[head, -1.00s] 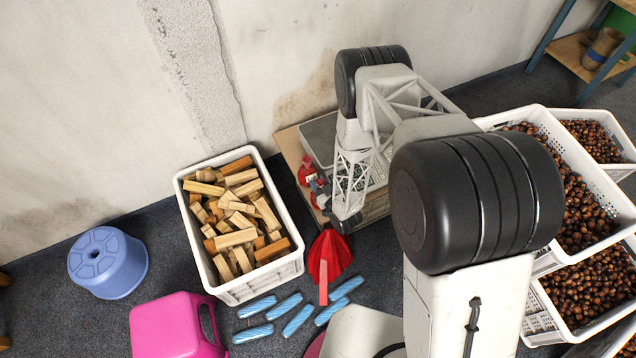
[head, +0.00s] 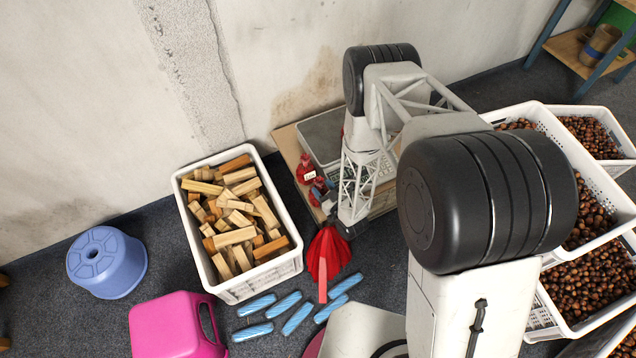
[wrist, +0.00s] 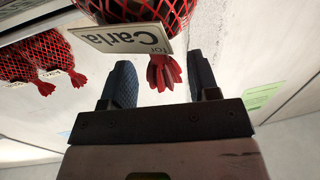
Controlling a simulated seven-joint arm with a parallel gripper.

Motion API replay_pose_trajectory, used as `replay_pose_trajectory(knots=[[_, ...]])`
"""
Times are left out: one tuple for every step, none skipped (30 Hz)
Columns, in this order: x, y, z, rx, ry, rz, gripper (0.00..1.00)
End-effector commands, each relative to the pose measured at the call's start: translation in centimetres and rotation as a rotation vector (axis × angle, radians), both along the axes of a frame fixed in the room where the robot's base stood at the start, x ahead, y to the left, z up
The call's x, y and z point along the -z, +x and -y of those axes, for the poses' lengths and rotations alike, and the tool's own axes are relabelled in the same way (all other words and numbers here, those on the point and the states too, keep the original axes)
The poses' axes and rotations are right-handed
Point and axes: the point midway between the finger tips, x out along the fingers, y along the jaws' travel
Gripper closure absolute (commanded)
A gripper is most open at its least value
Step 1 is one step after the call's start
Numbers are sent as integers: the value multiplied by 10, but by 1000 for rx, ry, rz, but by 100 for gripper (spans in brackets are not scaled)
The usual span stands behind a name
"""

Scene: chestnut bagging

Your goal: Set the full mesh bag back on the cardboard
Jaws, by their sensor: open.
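A full red mesh bag (wrist: 140,10) with a white tag reading "for Carla" (wrist: 130,38) is at the top of the wrist view. Its red gathered top (wrist: 163,72) lies between the spread fingers of my gripper (wrist: 163,80), with a gap on each side. My gripper is open. In the head view, my gripper (head: 322,186) is low at the near left edge of the brown cardboard (head: 286,138). Red mesh bags (head: 305,165) show there beside it, one with a white label. I cannot tell from the head view exactly what the tagged bag rests on.
Two more red mesh bags (wrist: 45,55) are at the left of the wrist view. A grey flat-topped device (head: 322,132) stands on the cardboard. A white crate of wood blocks (head: 212,278) is to the left. A red item (head: 328,258) and blue rolls (head: 297,318) lie in front.

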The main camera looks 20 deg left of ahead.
Motion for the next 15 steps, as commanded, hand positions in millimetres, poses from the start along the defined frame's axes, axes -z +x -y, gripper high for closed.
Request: replay_pose_trajectory(knots=[[0, -5, 7, 1, 1, -1, 45], [0, -8, 11, 1, 1, -1, 45], [0, -12, 16, 0, 1, -2, 45], [0, -15, 20, 1, 0, -2, 45], [0, -18, 25, 2, 0, -2, 45], [1, -22, 30, 2, 0, -3, 45], [0, -25, 33, 1, 0, -2, 45], [0, -28, 36, 1, 1, -1, 45], [0, -31, 40, 0, 1, -1, 45], [0, -33, 44, 1, 1, -1, 45], [0, -35, 46, 1, 1, -1, 45], [0, -38, 50, 1, 1, -1, 45], [0, -39, 52, 1, 1, -1, 45], [0, -41, 54, 1, 1, -1, 45], [0, -43, 56, 0, 1, -1, 45]])
